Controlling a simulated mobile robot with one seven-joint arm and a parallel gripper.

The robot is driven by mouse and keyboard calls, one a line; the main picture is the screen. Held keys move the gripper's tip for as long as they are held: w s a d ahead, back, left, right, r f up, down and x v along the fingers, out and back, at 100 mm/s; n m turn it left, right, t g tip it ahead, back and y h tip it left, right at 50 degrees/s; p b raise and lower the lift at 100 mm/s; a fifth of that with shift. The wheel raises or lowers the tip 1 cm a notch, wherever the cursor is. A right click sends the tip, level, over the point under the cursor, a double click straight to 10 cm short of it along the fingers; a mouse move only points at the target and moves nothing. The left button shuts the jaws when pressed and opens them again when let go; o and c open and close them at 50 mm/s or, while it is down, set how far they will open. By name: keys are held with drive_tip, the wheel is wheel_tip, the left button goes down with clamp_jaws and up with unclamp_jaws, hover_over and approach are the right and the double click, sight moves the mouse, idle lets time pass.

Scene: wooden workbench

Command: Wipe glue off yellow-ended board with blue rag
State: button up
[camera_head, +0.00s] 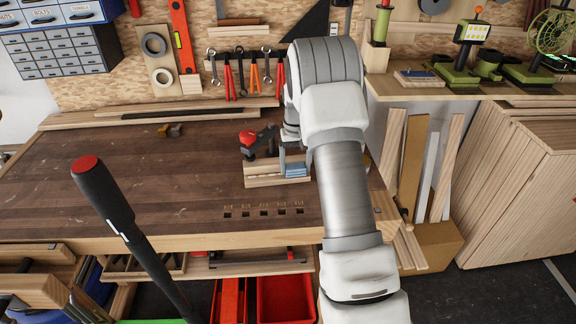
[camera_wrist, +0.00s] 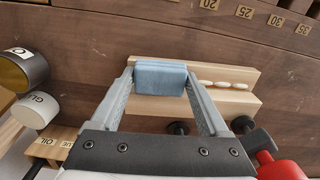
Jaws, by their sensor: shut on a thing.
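My gripper (camera_wrist: 160,85) is shut on the blue rag (camera_wrist: 160,77), a folded block between the two fingers. The rag also shows in the head view (camera_head: 295,167), partly behind my arm. The rag is over the left part of a pale wooden board (camera_wrist: 245,72) and seems to touch it, though contact is hard to tell. Several white glue beads (camera_wrist: 225,84) lie in a row on the board just right of the rag. The board also shows in the head view (camera_head: 262,181). I cannot make out a yellow end on it.
In the wrist view, a bottle marked GLUE (camera_wrist: 36,110) and a dark can (camera_wrist: 22,70) stand left. Numbered slots (camera_head: 264,212) line the bench front. The bench's left side (camera_head: 100,180) is mostly clear.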

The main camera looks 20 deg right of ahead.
sight(246, 182)
drive_tip(key=shift+s+d+f, duration=0.1)
drive_tip(key=shift+s+d, duration=0.15)
drive_tip(key=shift+d, duration=0.8)
drive_tip(key=shift+s+d+f, duration=0.1)
drive_tip(key=shift+s+d, duration=0.15)
drive_tip(key=shift+d, duration=0.75)
drive_tip(key=shift+f, duration=0.1)
drive_tip(key=shift+w+a+f, duration=0.1)
drive_tip(key=shift+w+a, duration=0.2)
drive_tip(key=shift+a, duration=0.95)
drive_tip(key=shift+w+a+f, duration=0.15)
drive_tip(key=shift+w+a, duration=0.15)
drive_tip(key=shift+a, duration=1)
drive_tip(key=shift+w+a+f, duration=0.1)
drive_tip(key=shift+w+a, duration=0.2)
drive_tip(key=shift+a, duration=0.95)
drive_tip(key=shift+w+a+r, duration=0.1)
drive_tip(key=shift+w+a, duration=0.2)
drive_tip(key=shift+a, duration=0.9)
drive_tip(key=shift+w+a+f, duration=0.1)
drive_tip(key=shift+w+a, duration=0.2)
drive_tip(key=shift+a, duration=0.85)
drive_tip(key=shift+w+a+r, duration=0.1)
drive_tip(key=shift+w+a, duration=0.2)
drive_tip(key=shift+a, duration=0.9)
drive_tip(key=shift+w+a, duration=0.2)
drive_tip(key=shift+a, duration=0.8)
drive_tip(key=shift+w+a, duration=0.2)
drive_tip(key=shift+a, duration=0.8)
